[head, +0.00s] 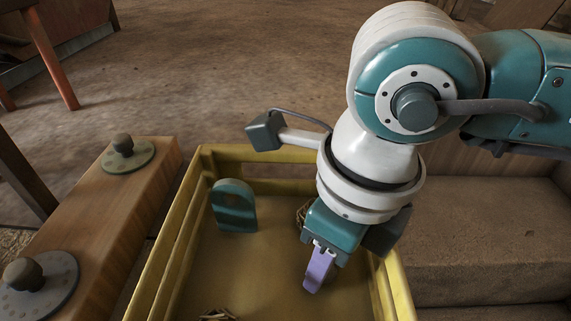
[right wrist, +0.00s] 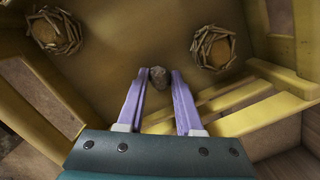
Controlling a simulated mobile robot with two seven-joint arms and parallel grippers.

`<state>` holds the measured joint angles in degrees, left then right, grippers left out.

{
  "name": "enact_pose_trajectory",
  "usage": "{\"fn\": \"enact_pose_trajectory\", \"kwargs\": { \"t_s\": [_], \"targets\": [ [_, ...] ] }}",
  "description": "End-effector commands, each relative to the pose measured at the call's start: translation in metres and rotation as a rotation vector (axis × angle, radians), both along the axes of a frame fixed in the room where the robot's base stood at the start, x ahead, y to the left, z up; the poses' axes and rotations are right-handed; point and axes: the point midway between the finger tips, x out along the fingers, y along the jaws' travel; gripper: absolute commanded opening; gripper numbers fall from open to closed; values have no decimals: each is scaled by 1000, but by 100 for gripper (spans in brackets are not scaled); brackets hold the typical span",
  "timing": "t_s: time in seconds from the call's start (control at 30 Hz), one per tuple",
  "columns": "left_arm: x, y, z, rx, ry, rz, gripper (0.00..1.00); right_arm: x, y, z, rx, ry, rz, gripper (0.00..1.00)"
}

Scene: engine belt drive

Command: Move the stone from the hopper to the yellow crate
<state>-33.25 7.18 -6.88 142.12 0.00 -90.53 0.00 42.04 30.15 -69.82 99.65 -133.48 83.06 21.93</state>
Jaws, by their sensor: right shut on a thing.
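My right gripper (head: 318,272), with lilac fingers, points down inside the yellow crate (head: 163,268), near its right side. In the right wrist view its fingertips (right wrist: 158,80) are shut on a small brown stone (right wrist: 158,76), above the crate floor. The stone is hidden in the head view. The crate's slatted side (right wrist: 250,120) also shows in the right wrist view. I cannot make out a hopper in either view. My left gripper is not in view.
Straw rings (right wrist: 48,32) lie on the crate floor, one more to the right (right wrist: 212,48). A teal rounded piece (head: 235,208) stands at the crate's back left. A wooden beam (head: 115,225) on the left bears discs with stone-like knobs (head: 122,143). A brown step (head: 480,230) is at right.

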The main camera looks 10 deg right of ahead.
Motion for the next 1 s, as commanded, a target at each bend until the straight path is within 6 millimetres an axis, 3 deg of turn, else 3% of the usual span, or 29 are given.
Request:
{"fn": "enact_pose_trajectory", "kwargs": {
  "t_s": [0.2, 0.23, 0.47, 0.77, 0.87, 1.0],
  "targets": [
    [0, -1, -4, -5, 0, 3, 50, 0, 0, -4, 0, 0, 0, 0],
    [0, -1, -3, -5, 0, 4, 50, 0, 0, -3, 0, 0, 0, 37],
    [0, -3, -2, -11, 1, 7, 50, 0, 0, -2, 0, 0, 0, 63],
    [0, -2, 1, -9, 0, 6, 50, 0, 0, 1, 0, 0, 0, 65],
    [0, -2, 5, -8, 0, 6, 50, 0, -1, 11, 1, -2, 0, 65],
    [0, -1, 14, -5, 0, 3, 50, -2, -3, 40, 2, -5, 1, 65]
  ]
}}
